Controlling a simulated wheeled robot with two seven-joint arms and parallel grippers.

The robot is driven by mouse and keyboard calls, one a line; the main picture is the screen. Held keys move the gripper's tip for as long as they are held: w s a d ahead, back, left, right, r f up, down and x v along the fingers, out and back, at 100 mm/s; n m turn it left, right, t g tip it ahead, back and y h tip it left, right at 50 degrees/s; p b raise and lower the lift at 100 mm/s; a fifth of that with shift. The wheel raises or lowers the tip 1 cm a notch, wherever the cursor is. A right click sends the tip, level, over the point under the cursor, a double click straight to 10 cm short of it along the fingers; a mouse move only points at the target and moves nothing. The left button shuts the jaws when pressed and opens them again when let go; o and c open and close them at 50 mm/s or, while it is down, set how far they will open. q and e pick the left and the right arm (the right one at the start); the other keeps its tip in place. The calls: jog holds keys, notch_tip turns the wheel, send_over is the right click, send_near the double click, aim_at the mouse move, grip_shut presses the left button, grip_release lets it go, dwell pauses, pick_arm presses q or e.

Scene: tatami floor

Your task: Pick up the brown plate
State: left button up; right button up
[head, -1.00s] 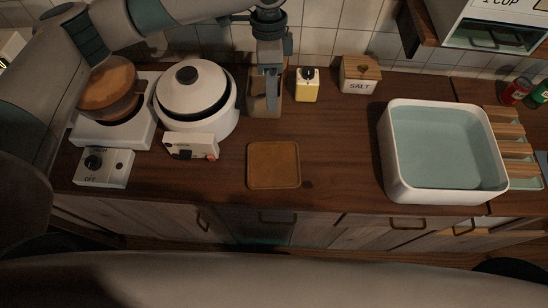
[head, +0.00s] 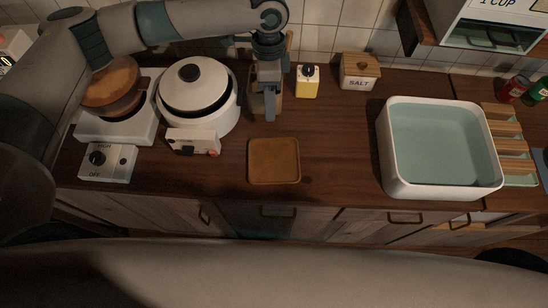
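The brown plate (head: 274,161) is a flat, square piece with rounded corners. It lies on the dark wooden counter near its front edge, with nothing on it. My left gripper (head: 269,112) points down above the counter, behind the plate and apart from it. Its fingers are seen edge-on, so I cannot tell whether they are open or shut. It partly covers a brown block-like holder (head: 256,106) behind it. My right gripper is not in view.
A white rice cooker (head: 198,95) and a hot plate with a wooden-lidded pot (head: 112,88) stand left. A white basin (head: 391,181) is right. The counter between plate and basin is clear.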

pick_arm(q)
jog(key=p, duration=0.2)
send_near(270, 143)
jog(key=shift+w+d+f, duration=0.1)
jog(key=shift+w+f, duration=0.2)
jog(key=shift+f, duration=0.55)
jog(key=shift+s+f+p, duration=0.4)
jog(key=shift+f+p, duration=0.25)
jog(key=shift+p, duration=0.1)
jog(key=f, duration=0.1)
jog(key=f+p, duration=0.1)
jog(key=shift+s+f, duration=0.35)
jog(key=shift+f, duration=0.55)
jog(key=shift+s, duration=0.1)
grip_shut()
